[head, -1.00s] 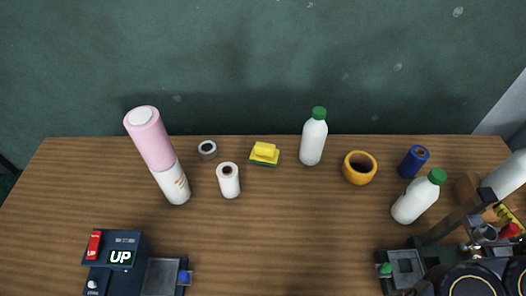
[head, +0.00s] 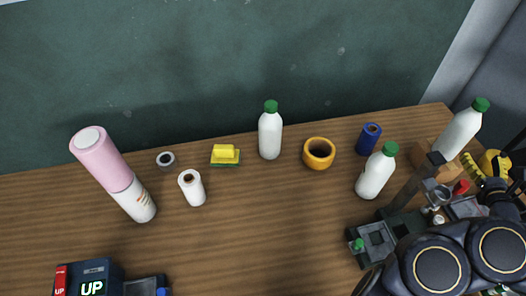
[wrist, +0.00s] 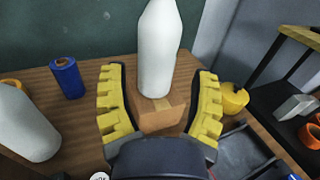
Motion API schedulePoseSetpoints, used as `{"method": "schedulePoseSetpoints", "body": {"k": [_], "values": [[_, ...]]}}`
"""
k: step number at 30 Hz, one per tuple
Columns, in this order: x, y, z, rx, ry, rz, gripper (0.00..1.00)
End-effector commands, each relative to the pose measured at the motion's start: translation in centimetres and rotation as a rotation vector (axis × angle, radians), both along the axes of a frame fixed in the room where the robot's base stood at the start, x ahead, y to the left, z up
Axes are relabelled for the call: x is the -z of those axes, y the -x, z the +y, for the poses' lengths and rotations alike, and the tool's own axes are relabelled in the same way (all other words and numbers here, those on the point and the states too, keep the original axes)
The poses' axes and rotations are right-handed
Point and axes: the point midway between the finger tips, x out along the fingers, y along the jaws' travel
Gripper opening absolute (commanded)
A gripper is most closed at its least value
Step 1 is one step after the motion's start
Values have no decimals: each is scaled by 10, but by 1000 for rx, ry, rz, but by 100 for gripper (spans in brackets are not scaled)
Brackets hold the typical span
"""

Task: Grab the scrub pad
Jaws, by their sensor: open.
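The scrub pad (head: 225,155) is a small yellow block with a green layer under it. It lies on the wooden table toward the back edge in the head view, between a white roll and an upright white bottle. It does not show in the wrist view. My gripper (wrist: 160,73) has yellow ribbed fingers, spread wide with nothing held. It is at the far right end of the table, well away from the pad. A white bottle (wrist: 158,50) on a cardboard box (wrist: 160,113) shows between the fingers in the wrist view; contact cannot be told.
Left of the pad stand a white roll (head: 192,188), a small grey ring (head: 166,160) and a tall pink-and-white stack (head: 115,175). Right of it are a green-capped bottle (head: 270,135), an orange ring (head: 319,153), a blue roll (head: 369,139) and a leaning bottle (head: 376,174). The middle front is clear.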

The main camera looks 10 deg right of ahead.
Motion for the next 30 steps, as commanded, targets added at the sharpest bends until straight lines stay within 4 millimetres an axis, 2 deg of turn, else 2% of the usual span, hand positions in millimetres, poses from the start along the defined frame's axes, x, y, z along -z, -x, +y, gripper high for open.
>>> {"method": "schedulePoseSetpoints", "body": {"k": [3,12,17,23,26,29,30], "values": [[-28,0,0,1,4,-6,61],[-82,1,0,2,4,-2,61],[-78,-58,33,-220,25,85,61],[-74,-130,94,-537,50,228,61],[-69,-170,140,-733,67,340,61],[-62,-211,202,-962,101,506,61],[-61,-227,233,-1062,125,592,61]]}}
